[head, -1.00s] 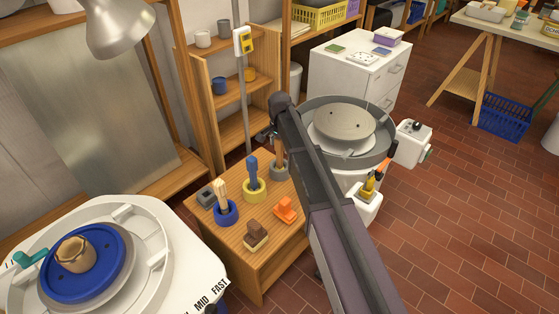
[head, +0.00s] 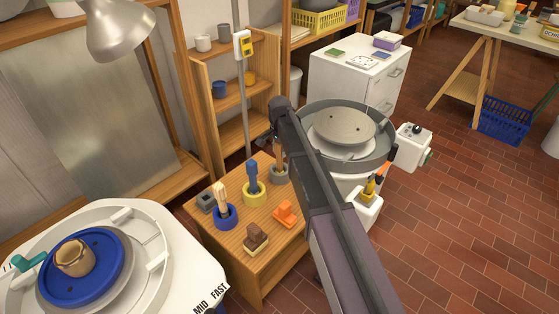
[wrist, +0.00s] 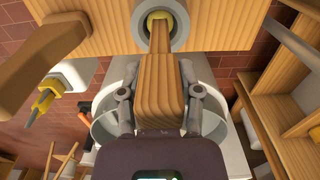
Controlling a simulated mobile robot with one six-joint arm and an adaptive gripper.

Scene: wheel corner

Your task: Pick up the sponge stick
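The sponge stick has a wide wooden handle (wrist: 162,92) and a narrower neck that runs into a grey ring-shaped holder in the wrist view. A yellow sponge end (wrist: 157,18) shows inside the holder (wrist: 178,42). My gripper (wrist: 160,68) has one finger close against each side of the handle and appears shut on it. In the head view, the grey holder (head: 279,175) stands at the right back of the small wooden table. My arm partly hides the stick there, and my gripper's fingers are hard to make out.
The wooden table (head: 238,282) also carries a blue holder (head: 226,218) with wooden tools, a yellow holder (head: 255,194) with a blue tool, an orange item (head: 286,213) and a brown block (head: 255,236). Pottery wheels stand left (head: 145,225) and right (head: 382,155). Brick floor lies open at right.

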